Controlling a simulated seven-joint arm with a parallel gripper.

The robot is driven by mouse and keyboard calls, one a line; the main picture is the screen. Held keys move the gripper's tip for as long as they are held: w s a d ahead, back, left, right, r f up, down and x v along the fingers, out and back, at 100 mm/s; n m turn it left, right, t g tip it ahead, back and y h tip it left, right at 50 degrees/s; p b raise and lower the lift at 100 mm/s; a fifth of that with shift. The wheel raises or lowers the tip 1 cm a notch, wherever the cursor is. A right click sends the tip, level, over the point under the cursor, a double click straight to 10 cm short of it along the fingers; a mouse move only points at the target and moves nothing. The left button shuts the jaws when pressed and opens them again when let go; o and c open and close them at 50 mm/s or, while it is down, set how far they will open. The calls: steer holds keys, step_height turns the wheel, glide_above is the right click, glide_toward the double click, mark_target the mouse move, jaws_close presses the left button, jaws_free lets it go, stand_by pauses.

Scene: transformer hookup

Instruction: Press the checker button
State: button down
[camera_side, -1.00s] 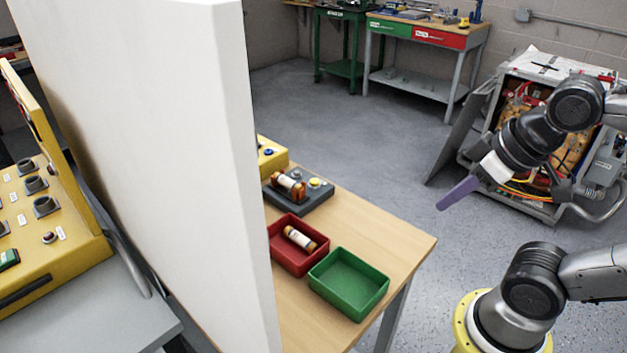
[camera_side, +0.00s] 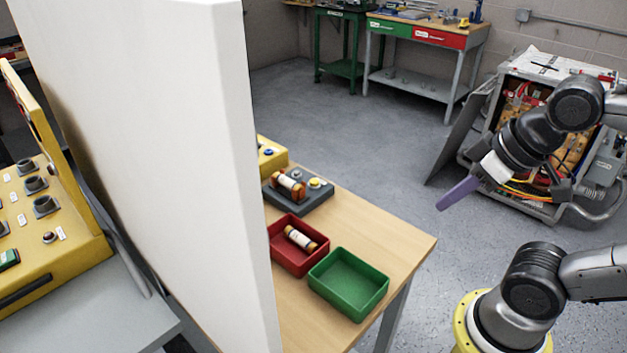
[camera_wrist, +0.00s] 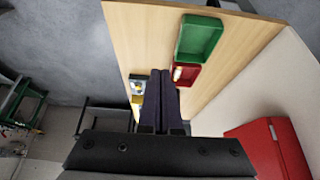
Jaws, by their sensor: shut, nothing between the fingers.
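The checker (camera_side: 318,197) is a dark grey box on the wooden table, with a fuse (camera_side: 289,184) lying across its holder. A round yellow button (camera_side: 315,183) is on its top, right of the fuse. In the wrist view the checker (camera_wrist: 138,84) shows in part, left of my fingertips. My gripper (camera_side: 441,206) has purple fingers, shut and empty. It hangs in the air to the right of the table, apart from the checker. Its fingers also show in the wrist view (camera_wrist: 161,71), side by side and pointing toward the table.
A red tray (camera_side: 284,262) holds another fuse (camera_side: 300,239); a green tray (camera_side: 325,284) beside it is empty. A yellow box (camera_side: 268,160) is behind the checker, partly hidden by a tall white panel (camera_side: 190,150). Bare tabletop (camera_side: 395,240) lies right of the trays.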

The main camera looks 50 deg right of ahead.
steer(key=w+a+r+m+t+y, duration=0.2)
steer(key=w+r+m, duration=0.2)
steer(key=w+m, duration=0.45)
steer(key=w+a+r+m+t+y, duration=0.2)
steer(key=w+r+m, duration=0.3)
steer(key=w, duration=0.7)
steer(key=w+d+f+m+h, duration=0.1)
steer(key=w+d+f+m, duration=0.25)
steer(key=w, duration=0.25)
steer(key=w+d+f+m, duration=0.3)
steer(key=w+m, duration=0.2)
steer(key=w, duration=0.1)
steer(key=w+d+f+m+h, duration=0.1)
steer(key=w+d+f+m, duration=0.1)
steer(key=d+f, duration=0.3)
step_height(320, 180, down, 4)
steer(key=shift+w+d+m+g, duration=0.25)
steer(key=shift+d+m+g, duration=0.05)
steer(key=shift+m, duration=0.1)
steer(key=shift+f, duration=0.1)
